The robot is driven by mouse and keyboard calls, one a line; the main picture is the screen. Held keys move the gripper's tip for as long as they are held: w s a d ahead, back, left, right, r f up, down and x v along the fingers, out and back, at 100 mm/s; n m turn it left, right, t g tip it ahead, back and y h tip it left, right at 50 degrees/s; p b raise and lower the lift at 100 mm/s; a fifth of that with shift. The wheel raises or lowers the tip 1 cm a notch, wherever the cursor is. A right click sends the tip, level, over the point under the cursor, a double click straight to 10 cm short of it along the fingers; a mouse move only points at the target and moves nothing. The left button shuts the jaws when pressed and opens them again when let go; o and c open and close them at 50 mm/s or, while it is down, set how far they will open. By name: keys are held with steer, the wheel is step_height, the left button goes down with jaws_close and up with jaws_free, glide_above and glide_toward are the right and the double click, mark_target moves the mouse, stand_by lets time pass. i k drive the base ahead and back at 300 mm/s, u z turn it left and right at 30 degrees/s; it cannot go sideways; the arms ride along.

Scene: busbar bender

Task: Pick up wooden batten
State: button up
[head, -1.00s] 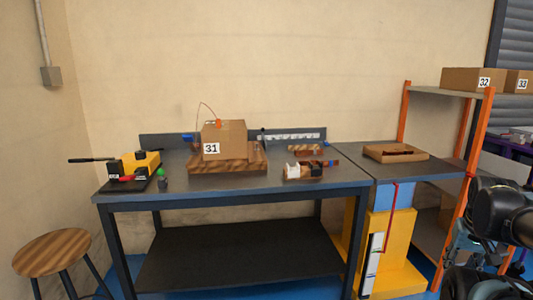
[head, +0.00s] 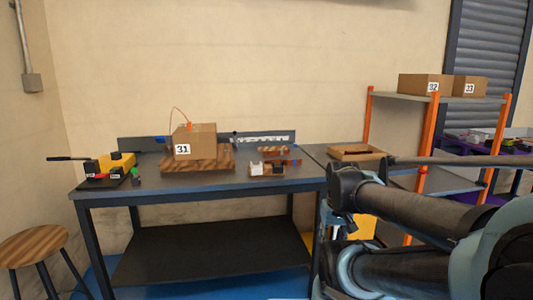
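No piece can be told for sure as the wooden batten. A long, thin grey-brown bar (head: 460,161) runs level from the middle right to the right edge, above my dark arm links; I cannot tell if it is the batten or what holds it. A short striped wooden piece (head: 273,149) lies at the back of the workbench, right of the box marked 31. My arm fills the lower right of the view. My gripper's fingertips do not show.
The dark workbench (head: 200,187) carries box 31 (head: 196,139) on a wooden board, a yellow tool (head: 117,162) and a small wooden holder (head: 267,169). A wooden tray (head: 357,152) sits on the side table. An orange-posted shelf (head: 368,112) holds boxes. A stool (head: 34,243) stands at left.

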mark_target(278, 148)
steer(key=u, duration=0.05)
steer(key=i, duration=1)
steer(key=z, duration=0.05)
